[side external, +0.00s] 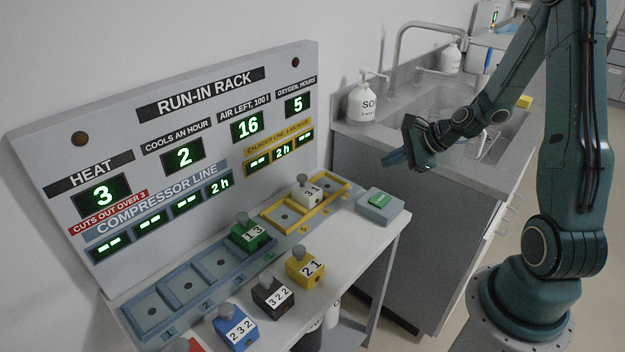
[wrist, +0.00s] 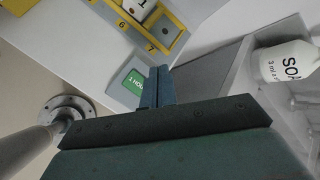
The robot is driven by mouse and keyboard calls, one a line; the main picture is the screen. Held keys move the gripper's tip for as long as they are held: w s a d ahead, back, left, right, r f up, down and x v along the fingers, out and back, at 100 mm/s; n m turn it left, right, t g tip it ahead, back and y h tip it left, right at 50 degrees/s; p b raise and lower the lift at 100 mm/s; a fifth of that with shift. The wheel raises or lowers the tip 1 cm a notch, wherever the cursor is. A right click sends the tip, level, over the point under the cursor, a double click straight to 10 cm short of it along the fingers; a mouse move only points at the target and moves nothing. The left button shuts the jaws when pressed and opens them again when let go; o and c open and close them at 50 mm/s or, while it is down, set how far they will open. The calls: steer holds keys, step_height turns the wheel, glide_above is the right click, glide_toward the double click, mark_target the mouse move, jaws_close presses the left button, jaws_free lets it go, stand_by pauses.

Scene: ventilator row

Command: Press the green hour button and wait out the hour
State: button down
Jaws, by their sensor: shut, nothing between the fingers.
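The green hour button (side external: 380,199) sits on a small grey box at the right end of the bench. It also shows in the wrist view (wrist: 135,82), partly beside my fingers. My gripper (side external: 393,157) is shut and empty, above and a little to the right of the button in the side view, apart from it. In the wrist view its blue fingers (wrist: 157,88) lie together. The rack panel (side external: 320,75) reads heat 3, cools 2, air left 16, oxygen hours 5. A green unit (side external: 250,233) stands in the compressor line and a white unit (side external: 306,191) in the yellow cylinder line.
Yellow (side external: 305,268), black (side external: 273,298), blue (side external: 235,328) and red (side external: 187,345) units stand along the bench's front. One compressor display and one cylinder display read 2 h; the others show dashes. A soap bottle (side external: 362,102) stands by the sink (side external: 435,105) behind my gripper.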

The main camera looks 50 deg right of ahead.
mark_target(385, 200)
steer(key=shift+f, duration=0.15)
steer(key=shift+f, duration=4.25)
steer(key=shift+f, duration=0.8)
steer(key=shift+r, duration=0.1)
stand_by(0.4)
steer(key=shift+r, duration=0.7)
steer(key=shift+r, duration=2.5)
steer(key=shift+a, duration=0.1)
